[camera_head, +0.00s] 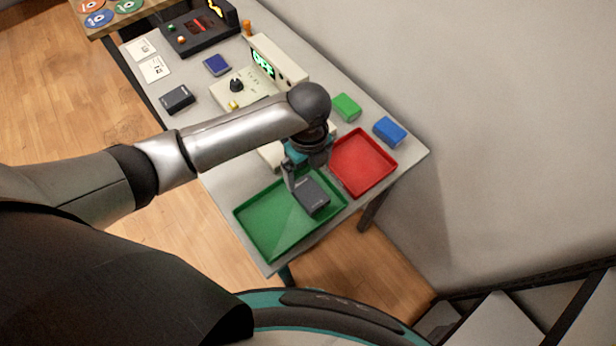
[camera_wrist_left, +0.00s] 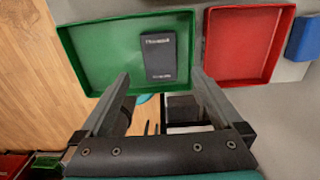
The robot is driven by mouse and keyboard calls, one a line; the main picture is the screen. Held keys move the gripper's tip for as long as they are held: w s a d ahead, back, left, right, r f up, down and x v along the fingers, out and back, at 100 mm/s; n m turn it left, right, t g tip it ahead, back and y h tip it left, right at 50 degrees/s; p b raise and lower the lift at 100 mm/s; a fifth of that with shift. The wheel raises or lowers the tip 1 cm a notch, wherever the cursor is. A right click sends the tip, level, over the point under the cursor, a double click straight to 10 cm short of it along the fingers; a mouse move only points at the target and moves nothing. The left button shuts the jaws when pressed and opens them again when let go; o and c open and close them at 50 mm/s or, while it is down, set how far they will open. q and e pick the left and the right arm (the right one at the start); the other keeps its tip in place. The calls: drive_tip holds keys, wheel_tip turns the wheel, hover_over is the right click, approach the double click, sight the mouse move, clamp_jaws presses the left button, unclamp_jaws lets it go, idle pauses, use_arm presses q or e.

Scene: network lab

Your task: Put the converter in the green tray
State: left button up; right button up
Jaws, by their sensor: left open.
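A dark grey box with pale lettering, apparently the converter (camera_head: 311,196), lies in the green tray (camera_head: 256,236). In the left wrist view the converter (camera_wrist_left: 158,57) lies flat toward the right side of the green tray (camera_wrist_left: 85,55), beside its right wall. My left gripper (camera_head: 306,181) is open at the converter. In the wrist view its two fingers (camera_wrist_left: 162,76) stand wide apart with nothing between the tips, and the box appears just beyond them. How far the tips are above the box I cannot tell. My right gripper is not in view.
A red tray (camera_head: 361,164) stands right beside the green one. Green (camera_head: 346,107) and blue (camera_head: 389,131) blocks lie behind it, near the wall. Another dark box (camera_head: 178,98), a blue item (camera_head: 217,65) and lab instruments (camera_head: 278,62) occupy the table's far part.

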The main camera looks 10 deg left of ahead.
use_arm(q)
drive_tip(key=shift+r, duration=1.9)
